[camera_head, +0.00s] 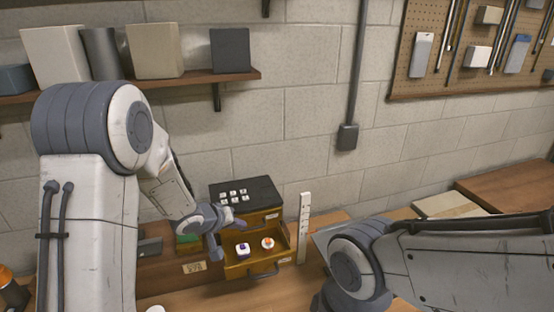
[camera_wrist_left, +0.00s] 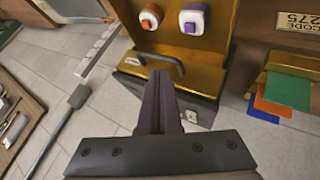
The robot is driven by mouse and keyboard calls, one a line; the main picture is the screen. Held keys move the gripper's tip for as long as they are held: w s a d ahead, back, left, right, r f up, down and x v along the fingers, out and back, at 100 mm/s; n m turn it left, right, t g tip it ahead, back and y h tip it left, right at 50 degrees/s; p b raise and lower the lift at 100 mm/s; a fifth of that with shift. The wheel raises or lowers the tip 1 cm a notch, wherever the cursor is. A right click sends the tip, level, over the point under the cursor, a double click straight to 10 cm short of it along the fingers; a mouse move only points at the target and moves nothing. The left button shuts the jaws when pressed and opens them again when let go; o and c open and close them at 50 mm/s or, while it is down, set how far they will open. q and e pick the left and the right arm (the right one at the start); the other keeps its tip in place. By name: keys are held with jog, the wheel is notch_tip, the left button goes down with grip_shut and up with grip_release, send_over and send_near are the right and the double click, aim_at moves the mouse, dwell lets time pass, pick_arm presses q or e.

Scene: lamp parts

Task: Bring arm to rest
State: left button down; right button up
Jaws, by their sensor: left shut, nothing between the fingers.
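My left gripper (camera_head: 228,236) is at the left side of a small yellow cabinet's open drawer (camera_head: 265,273). In the left wrist view its dark fingers (camera_wrist_left: 163,88) are together with nothing between them, and their tips show near the dark drawer handle (camera_wrist_left: 158,60). A white and purple piece (camera_head: 243,249) and a white and orange piece (camera_head: 267,242) lie apart in the drawer. My right arm comes in from the right, but its fingers do not show.
The cabinet's black top (camera_head: 233,187) carries several small white tiles. A code card (camera_head: 194,267) and green, orange and blue cards (camera_wrist_left: 288,90) are beside it. A white ruler-like upright (camera_head: 304,228) stands to its right. A wall shelf (camera_head: 190,78) holds several boxes.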

pick_arm(q)
jog(key=s+d+m+g+y+b, duration=0.1)
jog(key=s+d+m+g+b, duration=0.1)
jog(key=s, duration=0.9)
jog(key=s+d+r+m+g+y+b, duration=0.1)
jog(key=s+d+m, duration=0.4)
jog(key=s, duration=0.6)
jog(key=s+d+m+g+b, duration=0.3)
jog(key=s+d+m+g, duration=0.1)
jog(key=s, duration=0.8)
jog(key=shift+r+g+y, duration=0.15)
jog(key=shift+g+y, duration=0.25)
jog(key=shift+g, duration=0.2)
jog(key=shift+d, duration=0.15)
